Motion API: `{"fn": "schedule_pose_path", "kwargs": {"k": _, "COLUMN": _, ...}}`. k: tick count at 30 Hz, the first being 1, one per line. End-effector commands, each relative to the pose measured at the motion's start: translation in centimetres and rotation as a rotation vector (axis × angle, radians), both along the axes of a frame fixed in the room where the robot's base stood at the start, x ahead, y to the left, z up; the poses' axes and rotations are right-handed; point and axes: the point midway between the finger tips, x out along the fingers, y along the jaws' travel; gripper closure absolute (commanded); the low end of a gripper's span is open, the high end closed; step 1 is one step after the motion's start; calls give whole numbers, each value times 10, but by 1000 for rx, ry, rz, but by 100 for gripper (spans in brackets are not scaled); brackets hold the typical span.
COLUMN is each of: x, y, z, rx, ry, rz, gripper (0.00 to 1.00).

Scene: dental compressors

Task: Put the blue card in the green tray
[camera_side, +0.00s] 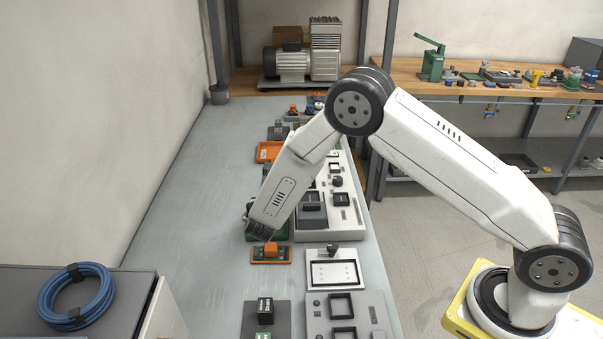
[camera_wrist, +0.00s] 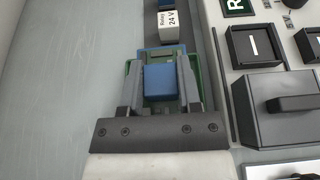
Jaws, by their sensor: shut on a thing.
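The blue card (camera_wrist: 160,80), with a raised blue block on it, is between the two fingers of my gripper (camera_wrist: 160,88) in the wrist view. My gripper is shut on that block. The green tray (camera_wrist: 196,68) shows as a rim around and under the card. I cannot tell whether the card rests on the tray floor or is held just above it. In the side view my gripper (camera_side: 258,228) points down over the green tray (camera_side: 282,232), and the arm hides the card.
A white block marked "Relay 24 V" (camera_wrist: 168,24) stands beyond the tray. A grey-white panel with dark squares (camera_wrist: 262,45) is close on the right. An orange card (camera_side: 270,250) lies just in front of the tray. An orange tray (camera_side: 268,152) is farther back. The bench's left is clear.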

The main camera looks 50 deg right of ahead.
Motion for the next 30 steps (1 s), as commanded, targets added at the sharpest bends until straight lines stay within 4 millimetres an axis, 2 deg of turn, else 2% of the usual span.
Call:
{"fn": "schedule_pose_path", "kwargs": {"k": 11, "x": 6, "y": 0, "z": -7, "rx": -1, "ry": 1, "rz": 0, "gripper": 100}}
{"fn": "schedule_pose_path", "kwargs": {"k": 21, "x": 6, "y": 0, "z": -37, "rx": -1, "ry": 1, "rz": -1, "gripper": 100}}
{"fn": "schedule_pose_path", "kwargs": {"k": 30, "x": 6, "y": 0, "z": -38, "rx": -1, "ry": -1, "rz": 0, "gripper": 100}}
